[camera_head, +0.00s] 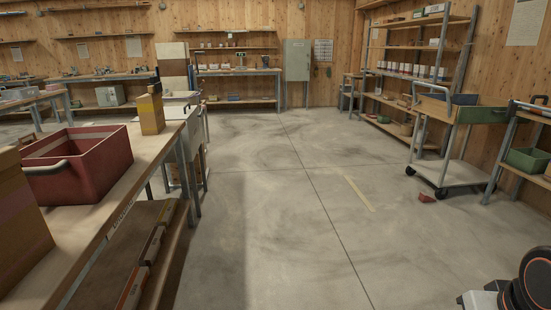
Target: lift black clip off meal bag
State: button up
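My gripper is not in view. A black and orange rounded part at the bottom right corner looks like part of my own arm.
A trolley (462,173) stands at right, with a small red object (427,197) on the floor nearby. The concrete floor (285,205) is mostly clear. Shelves line the back.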

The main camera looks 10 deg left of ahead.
aim_at(153, 79)
jog(key=i+u, duration=0.25)
jog(key=i, duration=0.6)
jog(key=i+u, duration=0.25)
jog(key=i, duration=0.55)
jog(key=i+u, duration=0.35)
jog(key=i, duration=0.15)
jog(key=i+l+u, duration=0.35)
jog(key=i, duration=0.15)
jog(key=i+l+u, duration=0.35)
jog(key=i+j, duration=0.1)
